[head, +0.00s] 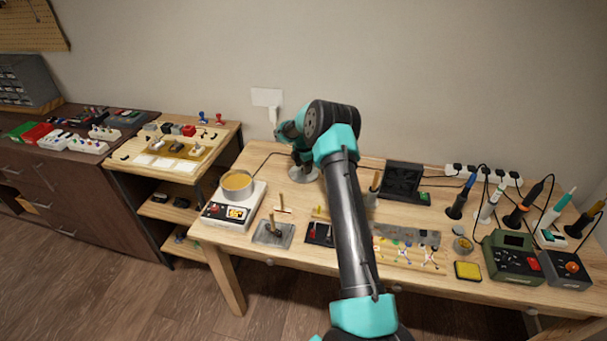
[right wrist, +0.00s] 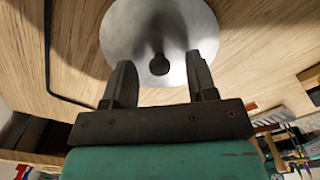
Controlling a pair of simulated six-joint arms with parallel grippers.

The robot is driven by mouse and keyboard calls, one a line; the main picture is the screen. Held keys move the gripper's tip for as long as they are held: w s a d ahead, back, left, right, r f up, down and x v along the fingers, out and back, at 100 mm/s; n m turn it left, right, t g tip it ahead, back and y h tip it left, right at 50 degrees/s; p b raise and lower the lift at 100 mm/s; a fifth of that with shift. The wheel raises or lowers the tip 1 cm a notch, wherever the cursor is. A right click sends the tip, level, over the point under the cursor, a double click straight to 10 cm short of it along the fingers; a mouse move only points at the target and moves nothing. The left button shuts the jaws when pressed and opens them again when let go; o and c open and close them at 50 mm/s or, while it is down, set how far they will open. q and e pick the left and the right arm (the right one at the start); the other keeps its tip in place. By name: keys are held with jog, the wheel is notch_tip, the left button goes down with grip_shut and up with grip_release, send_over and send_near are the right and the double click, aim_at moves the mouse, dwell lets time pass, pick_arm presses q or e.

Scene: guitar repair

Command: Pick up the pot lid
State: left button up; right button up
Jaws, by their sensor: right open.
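The pot lid (right wrist: 160,35) is a round metal disc with a dark knob (right wrist: 159,65) in its middle. It lies on the wooden table. In the head view the lid (head: 306,174) shows partly, under my right gripper (head: 300,157). In the right wrist view my right gripper (right wrist: 160,82) is open, its two fingers on either side of the knob and nothing visible held between them. I cannot tell if the fingers touch the lid. My left gripper is not in view.
A pot (head: 237,184) with yellowish contents stands on a hot plate (head: 233,212) to the left of the lid. A black cable runs behind the lid. A dark fan-like box (head: 402,178) and soldering tools stand to the right. The table's front left is partly clear.

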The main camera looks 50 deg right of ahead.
jog(key=shift+f, duration=0.2)
dwell(0.3)
grip_shut()
dwell(0.3)
